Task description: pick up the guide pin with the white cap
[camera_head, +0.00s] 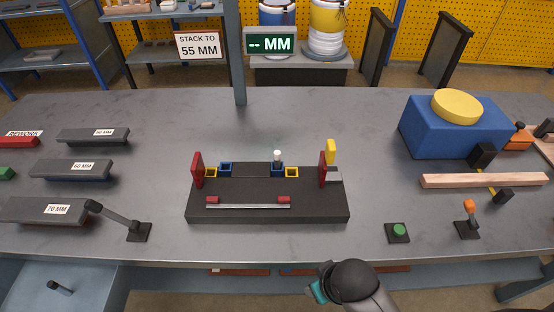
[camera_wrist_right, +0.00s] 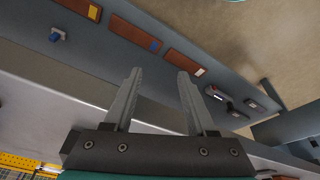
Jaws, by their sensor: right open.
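The guide pin with the white cap (camera_head: 278,155) stands upright in a blue square holder (camera_head: 278,169) on the black fixture (camera_head: 240,208), right of its middle. My right arm shows at the bottom of the head view, below the table's front edge. Its gripper (camera_wrist_right: 155,95) shows in the right wrist view with two grey fingers apart and nothing between them. It is well away from the pin, which is not in the wrist view. My left gripper is not in view.
The fixture also has red end plates (camera_head: 197,170) and a yellow block (camera_head: 331,152). A blue box with a yellow dome (camera_head: 457,106) and a wooden bar (camera_head: 484,180) lie right. Grey cores (camera_head: 71,170) lie left. Table in front of the fixture is clear.

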